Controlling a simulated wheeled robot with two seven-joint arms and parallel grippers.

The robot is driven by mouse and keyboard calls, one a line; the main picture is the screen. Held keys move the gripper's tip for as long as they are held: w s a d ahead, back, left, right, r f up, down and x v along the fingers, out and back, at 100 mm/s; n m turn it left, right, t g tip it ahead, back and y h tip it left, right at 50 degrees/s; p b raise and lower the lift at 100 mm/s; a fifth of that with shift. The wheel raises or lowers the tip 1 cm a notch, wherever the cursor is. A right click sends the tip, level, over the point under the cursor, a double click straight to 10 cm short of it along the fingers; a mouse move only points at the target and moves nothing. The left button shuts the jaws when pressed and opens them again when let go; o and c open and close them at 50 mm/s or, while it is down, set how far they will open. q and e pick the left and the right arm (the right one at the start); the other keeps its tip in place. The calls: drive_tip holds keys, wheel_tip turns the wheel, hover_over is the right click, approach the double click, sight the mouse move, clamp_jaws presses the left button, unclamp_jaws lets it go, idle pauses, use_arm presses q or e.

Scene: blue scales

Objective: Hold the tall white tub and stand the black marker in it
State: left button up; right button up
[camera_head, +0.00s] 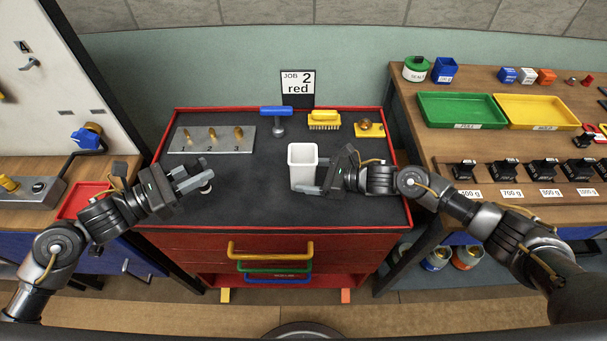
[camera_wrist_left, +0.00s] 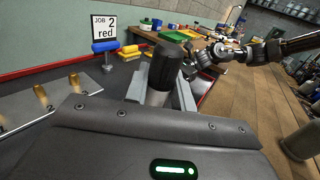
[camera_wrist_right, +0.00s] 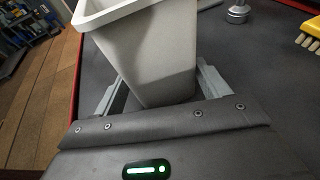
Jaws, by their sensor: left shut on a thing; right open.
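The tall white tub (camera_head: 303,167) stands upright on the dark top of the red cart. My right gripper (camera_head: 322,174) is open at the tub's right side; in the right wrist view the tub (camera_wrist_right: 155,55) is between its two fingers, its lower part close to them. My left gripper (camera_head: 198,178) is shut on the black marker (camera_wrist_left: 164,72), left of the tub and apart from it. In the left wrist view the marker shows a black upper part and a grey body between the fingers. In the head view only a small end of it shows.
A grey block with brass pieces (camera_head: 212,139), a blue-handled tool (camera_head: 277,119), a yellow brush (camera_head: 324,121) and a yellow item with a brass knob (camera_head: 369,128) lie along the cart's back. A job sign (camera_head: 297,82) stands behind. The cart top between my grippers is clear.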

use_arm(q)
drive_tip(key=shift+f, duration=0.45)
use_arm(e)
drive_tip(key=shift+w+a+f, duration=0.1)
drive_tip(key=shift+w+a, duration=0.05)
drive_tip(key=shift+a, duration=0.3)
drive_tip(key=shift+c, duration=0.4)
drive_tip(key=c, duration=0.5)
use_arm(q)
drive_tip(key=w+d+r+m+g+h, duration=0.1)
drive_tip(key=w+d, duration=0.4)
drive_tip(key=d, duration=0.6)
drive_tip(key=w+d+r+m+g+h, duration=0.1)
drive_tip(key=w+d, duration=0.4)
drive_tip(key=d, duration=0.6)
drive_tip(key=shift+w+r+m+g, duration=0.4)
drive_tip(key=shift+r+g, duration=0.5)
drive_tip(key=shift+r, duration=0.3)
